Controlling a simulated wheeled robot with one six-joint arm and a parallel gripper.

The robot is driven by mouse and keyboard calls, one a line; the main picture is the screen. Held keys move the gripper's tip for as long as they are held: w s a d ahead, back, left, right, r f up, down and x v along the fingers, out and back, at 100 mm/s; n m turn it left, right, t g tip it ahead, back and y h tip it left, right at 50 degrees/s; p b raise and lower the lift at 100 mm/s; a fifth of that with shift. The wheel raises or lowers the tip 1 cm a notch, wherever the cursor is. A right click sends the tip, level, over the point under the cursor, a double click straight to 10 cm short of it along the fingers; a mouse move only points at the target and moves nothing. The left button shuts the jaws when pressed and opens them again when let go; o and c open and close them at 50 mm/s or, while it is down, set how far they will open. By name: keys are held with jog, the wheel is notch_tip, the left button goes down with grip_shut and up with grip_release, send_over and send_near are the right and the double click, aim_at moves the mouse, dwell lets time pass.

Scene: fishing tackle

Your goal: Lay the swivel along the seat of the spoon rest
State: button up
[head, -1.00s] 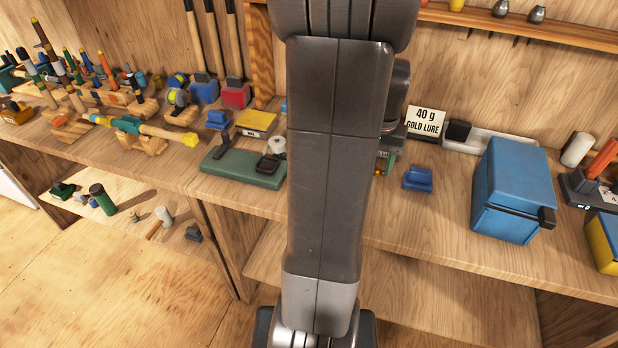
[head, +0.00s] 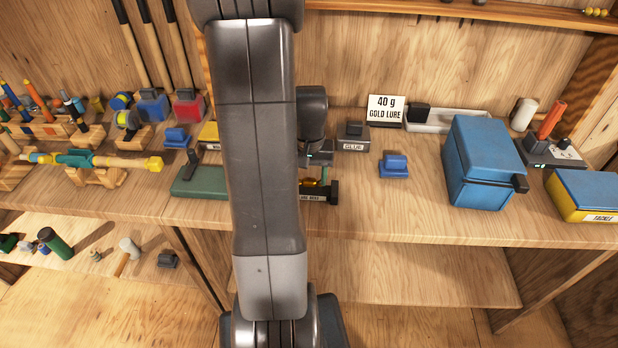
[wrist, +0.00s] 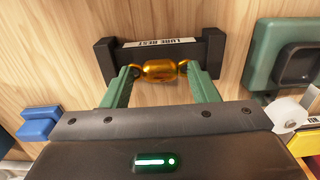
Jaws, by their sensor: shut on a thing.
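A gold, barrel-shaped piece with small rings at its ends (wrist: 160,71), which I take for the swivel, is between the green fingers of my gripper (wrist: 160,76) in the wrist view. The gripper is shut on it. A black rest (wrist: 106,60) with a raised block at each end lies right by it; its label reads "LURE REST". The gold piece lies lengthwise along the rest, between the end blocks. Whether it touches the seat cannot be told. In the head view, the gold piece (head: 311,182) and rest (head: 333,191) show beside my arm, partly hidden.
A green base (head: 200,182) stands left of the rest, partly behind my arm. The bench front near the blue block is bare.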

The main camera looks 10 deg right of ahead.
aim_at(310, 179)
jog(key=shift+f, duration=0.6)
jog(key=shift+f, duration=0.25)
jog(key=o, duration=1)
jog(key=shift+r, duration=0.1)
notch_tip(310, 179, up, 12)
jog(key=shift+r, duration=0.2)
